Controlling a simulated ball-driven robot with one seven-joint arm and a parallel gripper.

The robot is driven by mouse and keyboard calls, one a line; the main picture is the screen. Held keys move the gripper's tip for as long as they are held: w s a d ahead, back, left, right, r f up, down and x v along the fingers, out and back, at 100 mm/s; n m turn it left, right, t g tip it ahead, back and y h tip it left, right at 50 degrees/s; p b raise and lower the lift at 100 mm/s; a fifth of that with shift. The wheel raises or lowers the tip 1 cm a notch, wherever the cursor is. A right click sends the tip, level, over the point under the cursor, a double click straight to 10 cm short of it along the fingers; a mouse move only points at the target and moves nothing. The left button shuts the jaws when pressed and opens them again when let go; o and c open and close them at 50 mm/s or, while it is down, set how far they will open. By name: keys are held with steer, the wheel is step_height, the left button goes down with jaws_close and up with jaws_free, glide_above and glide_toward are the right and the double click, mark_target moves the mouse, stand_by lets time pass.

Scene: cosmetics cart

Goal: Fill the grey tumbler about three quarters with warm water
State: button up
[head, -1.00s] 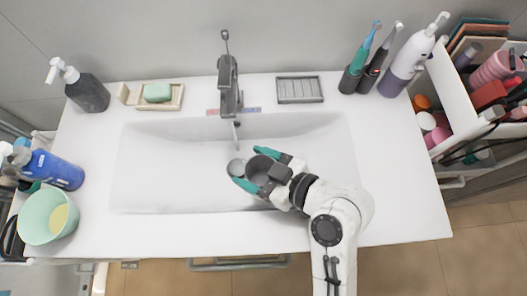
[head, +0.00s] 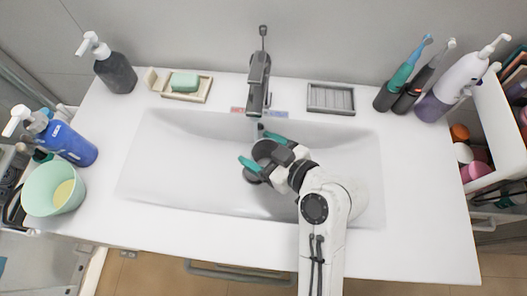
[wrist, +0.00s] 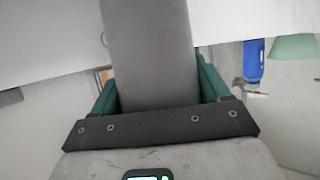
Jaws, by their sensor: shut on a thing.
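My gripper (head: 262,151) is shut on the grey tumbler (head: 265,149), with its teal fingers on either side of it. The tumbler is over the sink basin (head: 170,165), just in front of and below the grey faucet (head: 258,90). The tumbler's dark mouth partly shows in the head view; its water level cannot be told. In the wrist view the tumbler (wrist: 150,50) fills the space between the fingers. The faucet's thin lever (head: 263,40) stands up at the top. Whether water runs from the spout is unclear.
Red (head: 238,110) and blue (head: 279,114) marks flank the faucet base. A soap dish (head: 199,95) and dark pump bottle (head: 116,74) stand left, an empty grey dish (head: 331,97) and toothbrushes (head: 398,76) right. The basin's left side is clear.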

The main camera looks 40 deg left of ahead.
stand_by(0.4)
steer(key=w+a+b, duration=0.2)
steer(key=w+a, duration=0.1)
steer(key=a, duration=0.2)
steer(key=shift+w+a, duration=0.15)
stand_by(0.4)
stand_by(2.5)
steer(key=shift+s+d+p, duration=0.2)
steer(key=shift+s+d, duration=0.35)
steer(key=shift+d, duration=0.35)
steer(key=shift+s+d+p, duration=0.2)
steer(key=shift+s+d, duration=0.35)
steer(key=shift+d, duration=0.3)
steer(key=shift+s+d+p, duration=0.2)
steer(key=shift+s+d, duration=0.35)
steer(key=shift+d, duration=0.35)
steer(key=s+d+r+p, duration=0.2)
steer(key=s+r+p, duration=0.2)
steer(key=r+p, duration=0.1)
steer(key=shift+s+r+p, duration=0.25)
steer(key=shift+r+p, duration=0.15)
steer(key=shift+r, duration=0.2)
